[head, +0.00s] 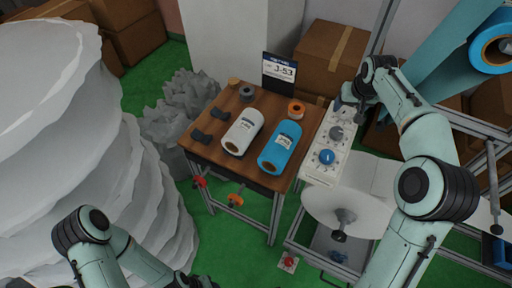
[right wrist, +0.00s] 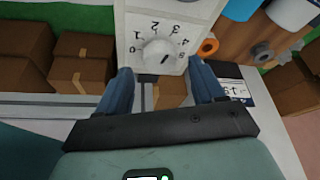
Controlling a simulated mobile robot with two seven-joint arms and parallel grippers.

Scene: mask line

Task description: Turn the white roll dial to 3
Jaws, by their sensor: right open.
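A pale control panel (head: 318,172) right of the wooden table carries several dials. A blue dial (head: 326,156) is at its near end, with a greyish dial (head: 336,133) beyond it. My right gripper (head: 345,102) is over the far end of the panel. In the right wrist view the white dial (right wrist: 157,54) stands ahead of the open fingers (right wrist: 160,82), roughly between their tips, with no visible grip on it. Printed numbers ring it, and a dark mark shows on its lower right; the exact setting is unclear. My left arm shows at bottom left, its gripper out of frame.
The wooden table (head: 206,148) holds a white roll (head: 243,132), a blue roll (head: 280,147) and a sign (head: 279,74). A large blue roll (head: 490,45) hangs at upper right. Cardboard boxes (head: 331,58) stand behind. Green floor is open in front of the table.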

